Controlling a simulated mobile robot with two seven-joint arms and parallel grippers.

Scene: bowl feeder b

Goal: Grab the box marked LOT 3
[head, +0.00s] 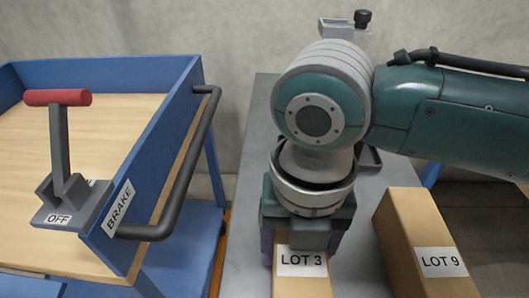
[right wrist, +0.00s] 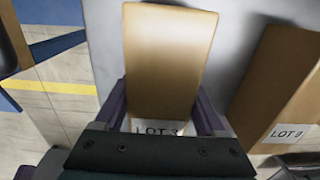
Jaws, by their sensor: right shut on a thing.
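The LOT 3 box (head: 301,288) is a tan carton with a white label, on the grey table below my right gripper (head: 302,246). In the right wrist view, the box (right wrist: 168,60) stretches away between the two purple fingers of my right gripper (right wrist: 161,112). The fingers are shut on its two long sides near the labelled end. The LOT 3 label is partly covered by the gripper body in the wrist view. I cannot tell whether the box is clear of the table. My left gripper is not in view.
A similar LOT 9 box (head: 412,235) stands close to the right of the held box. A blue cart (head: 165,135) with a wooden deck, dark side handle and red-topped brake lever (head: 58,130) marked OFF is at the left. Bare grey table (head: 245,190) lies between.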

